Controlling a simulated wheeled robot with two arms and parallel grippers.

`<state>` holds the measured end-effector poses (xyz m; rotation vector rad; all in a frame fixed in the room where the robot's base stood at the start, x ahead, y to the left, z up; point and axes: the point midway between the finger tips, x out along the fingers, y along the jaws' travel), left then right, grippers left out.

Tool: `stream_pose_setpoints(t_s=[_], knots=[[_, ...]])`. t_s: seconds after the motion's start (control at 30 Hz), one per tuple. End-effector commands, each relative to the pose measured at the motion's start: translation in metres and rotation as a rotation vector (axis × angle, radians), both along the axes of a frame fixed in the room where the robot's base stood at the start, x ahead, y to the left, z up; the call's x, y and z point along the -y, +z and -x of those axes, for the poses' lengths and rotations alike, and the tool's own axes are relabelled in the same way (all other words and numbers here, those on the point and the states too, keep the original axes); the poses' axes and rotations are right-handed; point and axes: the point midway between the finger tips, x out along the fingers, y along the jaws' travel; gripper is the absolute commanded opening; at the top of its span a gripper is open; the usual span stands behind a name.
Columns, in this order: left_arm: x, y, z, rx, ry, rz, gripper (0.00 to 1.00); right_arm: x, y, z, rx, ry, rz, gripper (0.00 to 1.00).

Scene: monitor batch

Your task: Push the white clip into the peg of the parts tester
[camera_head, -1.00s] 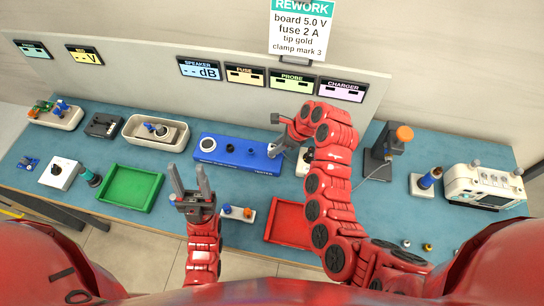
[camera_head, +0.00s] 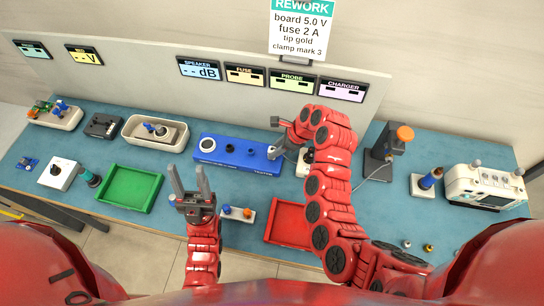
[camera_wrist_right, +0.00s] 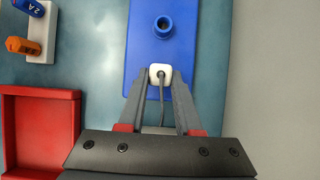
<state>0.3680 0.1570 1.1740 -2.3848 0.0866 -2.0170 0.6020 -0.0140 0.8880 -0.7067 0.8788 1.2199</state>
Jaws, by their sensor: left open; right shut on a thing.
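The blue parts tester (camera_head: 222,160) lies on the blue table mat, left of my right gripper. In the right wrist view its blue peg (camera_wrist_right: 163,27) stands up with a dark hole in its top. My right gripper (camera_head: 274,152) is at the tester's right end, shut on the white clip (camera_wrist_right: 160,74). The clip is apart from the peg in the wrist view, and a dark cable runs back from it between the fingers. Its height above the tester is hard to tell. My left gripper (camera_head: 187,184) is open and empty at the table's front, right of the green tray.
A red tray (camera_head: 290,222) and a small white holder with fuses (camera_head: 238,215) are in front of the tester. A green tray (camera_head: 130,187) is at left. A dark stand with an orange knob (camera_head: 404,133) is at right. A wall panel stands behind.

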Motion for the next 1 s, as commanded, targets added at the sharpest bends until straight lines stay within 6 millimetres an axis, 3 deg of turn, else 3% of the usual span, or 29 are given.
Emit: stream_pose_setpoints(t_s=[0.37,0.4,0.6,1.0], knots=[[0.0,-0.0001,0.0,0.0,0.0,0.0,0.5,0.0002,-0.0027,0.0001,0.0,0.0,0.001,0.0],[0.0,-0.0002,-0.0001,0.0,0.0,0.0,0.5,0.0002,-0.0027,0.0001,0.0,0.0,0.001,0.37],[0.0,-0.0002,0.0,0.0,0.0,0.0,0.5,0.0002,-0.0024,-0.0001,0.0,0.0,0.0,0.68],[0.0,-0.0041,0.0,0.0,0.0,0.0,0.5,0.004,0.0035,-0.001,0.004,-0.002,0.0,0.68]])
